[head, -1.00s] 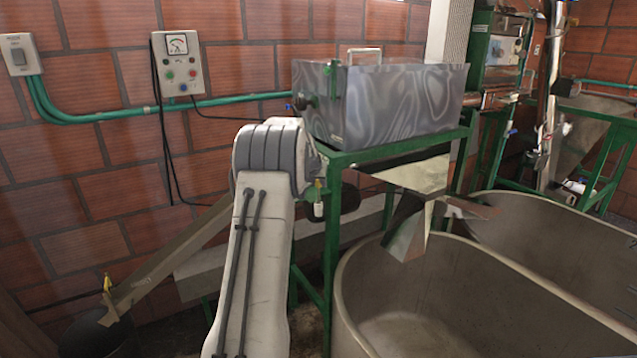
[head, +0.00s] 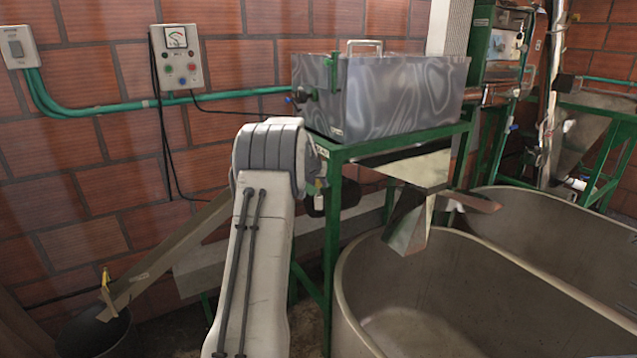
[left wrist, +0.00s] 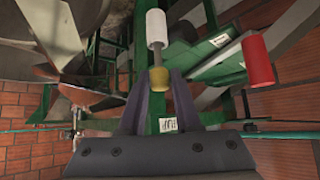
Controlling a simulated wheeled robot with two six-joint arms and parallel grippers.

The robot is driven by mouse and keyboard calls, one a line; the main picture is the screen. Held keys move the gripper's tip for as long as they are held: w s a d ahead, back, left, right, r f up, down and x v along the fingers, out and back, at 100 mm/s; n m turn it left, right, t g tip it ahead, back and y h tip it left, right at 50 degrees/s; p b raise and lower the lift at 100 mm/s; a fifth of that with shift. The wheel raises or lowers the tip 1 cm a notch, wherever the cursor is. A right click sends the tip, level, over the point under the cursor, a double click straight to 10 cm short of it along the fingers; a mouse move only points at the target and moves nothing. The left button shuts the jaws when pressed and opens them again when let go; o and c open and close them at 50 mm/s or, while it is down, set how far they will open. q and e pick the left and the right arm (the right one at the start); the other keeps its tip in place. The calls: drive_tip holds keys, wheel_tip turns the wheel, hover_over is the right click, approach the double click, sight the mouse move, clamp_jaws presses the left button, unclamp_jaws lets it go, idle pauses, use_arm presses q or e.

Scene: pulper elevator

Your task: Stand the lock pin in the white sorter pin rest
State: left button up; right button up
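The lock pin shows in the left wrist view as a yellow knob (left wrist: 159,77) with a grey shaft. My left gripper (left wrist: 161,86) has its dark fingers close on both sides of the knob and looks shut on it. The white sorter pin rest (left wrist: 156,27) is a white cylinder in line with the shaft; I cannot tell whether the shaft end is inside it. In the head view, the yellow knob (head: 320,183) is just above the white rest (head: 320,202), beside the green stand's corner. My forearm hides most of the gripper. My right gripper is not in view.
A red cylinder (left wrist: 256,58) is beside the pin in the left wrist view. A grey metal tank (head: 390,98) sits on the green stand (head: 334,235). A large tub (head: 450,290) is at right, and a sloping chute (head: 170,250) runs behind my arm.

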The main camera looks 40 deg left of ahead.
use_arm(q)
drive_tip(key=shift+o, duration=1.3)
drive_tip(key=b+v, duration=0.2)
drive_tip(key=v, duration=0.8)
drive_tip(key=shift+s+r, duration=0.15)
drive_tip(key=shift+r, duration=0.05)
